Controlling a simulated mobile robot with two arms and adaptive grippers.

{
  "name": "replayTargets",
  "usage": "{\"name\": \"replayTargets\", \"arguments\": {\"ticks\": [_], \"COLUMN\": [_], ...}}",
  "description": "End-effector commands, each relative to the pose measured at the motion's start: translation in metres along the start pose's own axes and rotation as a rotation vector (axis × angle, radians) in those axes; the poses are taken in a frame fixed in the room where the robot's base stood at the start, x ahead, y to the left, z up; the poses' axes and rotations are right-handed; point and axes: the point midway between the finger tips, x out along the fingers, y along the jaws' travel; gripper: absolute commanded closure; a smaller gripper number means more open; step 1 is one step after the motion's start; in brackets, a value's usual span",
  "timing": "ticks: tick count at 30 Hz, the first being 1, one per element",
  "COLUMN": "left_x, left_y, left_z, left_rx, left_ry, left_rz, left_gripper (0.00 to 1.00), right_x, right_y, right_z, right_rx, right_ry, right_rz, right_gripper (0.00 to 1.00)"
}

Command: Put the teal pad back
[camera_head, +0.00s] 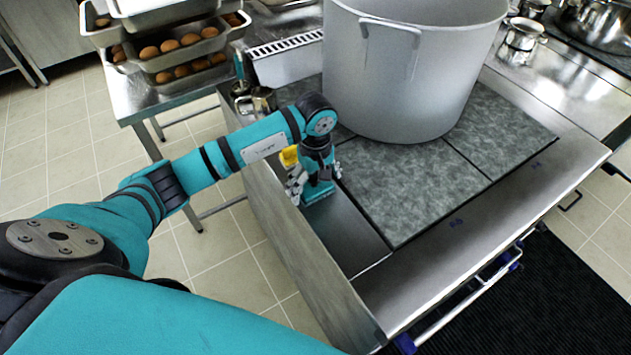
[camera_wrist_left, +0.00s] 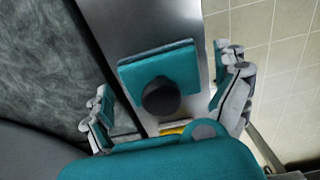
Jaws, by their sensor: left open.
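The teal pad (camera_wrist_left: 150,68) lies flat on a strip of bare steel in the left wrist view, with a round dark knob (camera_wrist_left: 161,97) on it. In the head view only an edge of the pad (camera_head: 320,195) shows below my left gripper (camera_head: 314,184). In the left wrist view my left gripper (camera_wrist_left: 165,90) is open, with one finger on each side of the pad and a gap to each. I cannot tell its exact height above the pad. My right gripper is not in view.
A large grey stockpot (camera_head: 415,75) stands on the stone-grey plates (camera_head: 410,185), to the right of my left gripper. A raised steel edge (camera_head: 300,265) runs along the left of the counter. Trays of eggs (camera_head: 180,45) stand at the back left.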

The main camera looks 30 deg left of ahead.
Motion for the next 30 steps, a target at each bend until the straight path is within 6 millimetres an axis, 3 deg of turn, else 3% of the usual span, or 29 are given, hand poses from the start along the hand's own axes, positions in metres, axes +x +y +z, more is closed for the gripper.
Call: {"name": "replayTargets", "arguments": {"ticks": [4,8,21,30], "left_x": [-0.004,-0.017,-0.104,-0.123], "left_y": [0.0,0.001,0.001,0.0], "left_z": [0.0,-0.001,-0.001,0.0], "left_rx": [0.0,0.001,0.001,0.0], "left_ry": [-0.001,0.003,0.003,0.0], "left_rz": [0.0,0.005,0.003,0.0], "left_gripper": [0.01,0.01,0.01,0.01], "right_x": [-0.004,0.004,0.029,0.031], "right_y": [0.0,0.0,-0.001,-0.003], "right_z": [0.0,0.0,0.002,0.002], "right_rx": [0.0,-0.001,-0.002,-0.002], "right_ry": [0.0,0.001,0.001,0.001], "right_rz": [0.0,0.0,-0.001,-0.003], "right_gripper": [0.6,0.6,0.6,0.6]}}
